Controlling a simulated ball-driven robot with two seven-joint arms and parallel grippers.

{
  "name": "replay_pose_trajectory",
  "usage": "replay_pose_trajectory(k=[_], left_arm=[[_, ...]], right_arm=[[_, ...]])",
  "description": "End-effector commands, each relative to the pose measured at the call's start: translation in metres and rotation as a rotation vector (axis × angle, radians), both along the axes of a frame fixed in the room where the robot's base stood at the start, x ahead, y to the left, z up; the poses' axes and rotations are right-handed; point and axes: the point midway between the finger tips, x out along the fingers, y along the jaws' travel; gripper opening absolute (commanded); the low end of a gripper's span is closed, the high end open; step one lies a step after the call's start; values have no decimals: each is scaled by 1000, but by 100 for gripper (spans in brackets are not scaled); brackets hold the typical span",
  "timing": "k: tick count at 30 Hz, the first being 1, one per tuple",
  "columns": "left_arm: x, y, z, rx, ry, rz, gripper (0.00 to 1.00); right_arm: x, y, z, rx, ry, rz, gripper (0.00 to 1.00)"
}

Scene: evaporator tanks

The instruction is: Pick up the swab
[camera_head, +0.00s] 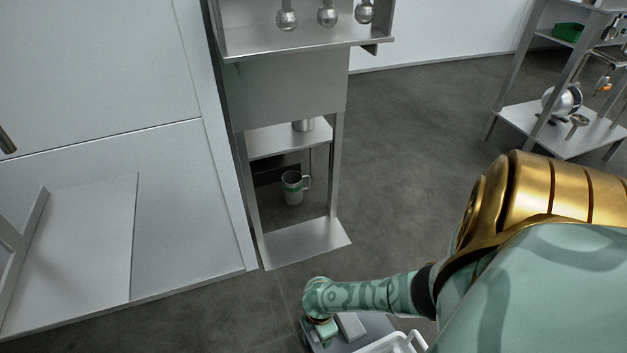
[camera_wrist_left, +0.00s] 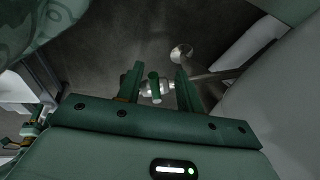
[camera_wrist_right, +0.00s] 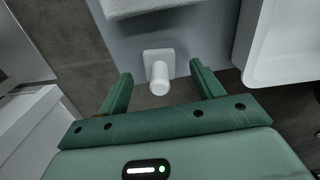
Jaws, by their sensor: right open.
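A small white cylinder with a square white plate at one end (camera_wrist_right: 160,82) lies ahead of my right gripper in the right wrist view; I cannot tell for sure that it is the swab. My right gripper (camera_wrist_right: 161,82) is open, its fingers on either side of the cylinder's near end with gaps between. In the head view, my right gripper (camera_head: 322,330) is low at the bottom, over a grey surface. My left gripper (camera_wrist_left: 156,78) is open in the left wrist view and out of the head view. A grey and green thing (camera_wrist_left: 154,88) shows between its fingers, seemingly beyond them.
A white tray (camera_wrist_right: 285,75) lies right of the cylinder, and a white block (camera_wrist_right: 140,6) beyond it. In the head view a metal stand (camera_head: 305,245) holds several steel balls; a mug with a green band (camera_head: 292,189) is inside its frame. A shelf rack (camera_head: 570,135) stands at right.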

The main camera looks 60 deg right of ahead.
Motion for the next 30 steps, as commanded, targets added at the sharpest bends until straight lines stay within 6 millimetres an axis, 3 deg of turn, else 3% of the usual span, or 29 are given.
replay_pose_trajectory(k=[1, 3, 13, 18, 30], left_arm=[[5, -6, -2, -24, -17, 8, 36], [12, -11, 2, -51, -48, 19, 36], [19, -17, 10, -76, -80, 28, 36], [19, -17, 10, -76, -79, 27, 36], [16, -14, 8, -63, -67, 22, 36]], right_arm=[[-2, 0, -12, 0, 7, 0, 66], [-1, 0, -16, 0, 5, 0, 66], [1, 0, -16, 0, -2, -1, 66], [1, 0, -16, 0, -2, -1, 19], [1, 0, -12, 0, -2, 0, 18]])
